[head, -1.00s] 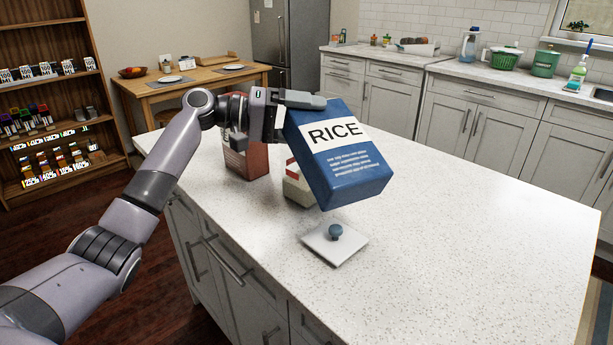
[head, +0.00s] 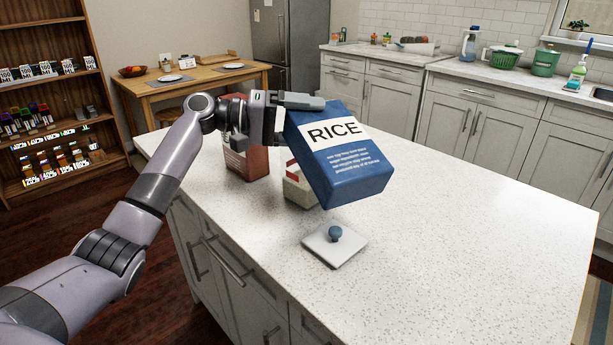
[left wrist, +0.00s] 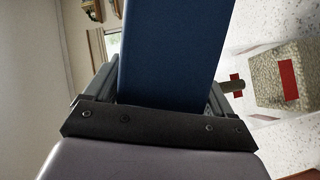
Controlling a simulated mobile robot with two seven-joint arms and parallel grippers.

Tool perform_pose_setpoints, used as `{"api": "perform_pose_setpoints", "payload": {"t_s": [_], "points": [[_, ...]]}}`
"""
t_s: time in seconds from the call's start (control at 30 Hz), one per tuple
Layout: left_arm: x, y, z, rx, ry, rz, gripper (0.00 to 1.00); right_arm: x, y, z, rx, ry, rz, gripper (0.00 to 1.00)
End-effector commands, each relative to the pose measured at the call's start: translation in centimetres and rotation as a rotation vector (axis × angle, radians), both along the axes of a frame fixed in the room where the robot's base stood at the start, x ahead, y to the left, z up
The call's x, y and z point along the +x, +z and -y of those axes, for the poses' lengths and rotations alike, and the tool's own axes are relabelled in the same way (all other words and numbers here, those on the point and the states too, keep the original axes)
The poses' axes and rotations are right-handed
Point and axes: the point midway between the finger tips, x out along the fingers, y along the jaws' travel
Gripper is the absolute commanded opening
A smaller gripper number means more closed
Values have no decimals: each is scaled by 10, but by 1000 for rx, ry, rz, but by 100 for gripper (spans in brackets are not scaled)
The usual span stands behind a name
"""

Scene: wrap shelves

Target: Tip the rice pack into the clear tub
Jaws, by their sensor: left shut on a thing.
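The rice pack (head: 345,165) is a blue box with a white RICE label. My left gripper (head: 292,112) is shut on it and holds it tilted above the counter. Its blue side also shows in the left wrist view (left wrist: 170,55). A small tub with pale grainy contents and a red mark (head: 297,188) stands below and behind the pack, partly hidden by it. In the left wrist view it appears see-through, with a grainy block and red patch (left wrist: 272,78); whether this is fill from the pack, I cannot tell. My right gripper is not in view.
A white square lid with a blue knob (head: 334,246) lies on the counter (head: 470,240) in front of the tub. A red-brown box (head: 250,163) stands behind my gripper. The counter's right side is clear. A wooden table (head: 190,86) and shelves (head: 45,30) are farther back.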

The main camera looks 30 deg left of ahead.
Motion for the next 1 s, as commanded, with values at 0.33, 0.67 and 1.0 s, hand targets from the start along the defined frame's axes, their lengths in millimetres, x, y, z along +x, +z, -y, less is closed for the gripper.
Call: {"api": "perform_pose_setpoints", "payload": {"t_s": [0.33, 0.67, 1.0], "points": [[0, 2, 0, -5, 1, 3, 0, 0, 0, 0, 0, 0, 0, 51], [1, 3, -2, -31, 2, -17, 0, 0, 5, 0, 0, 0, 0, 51], [1, 2, -2, -32, 1, -18, 0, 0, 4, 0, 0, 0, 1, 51]]}}
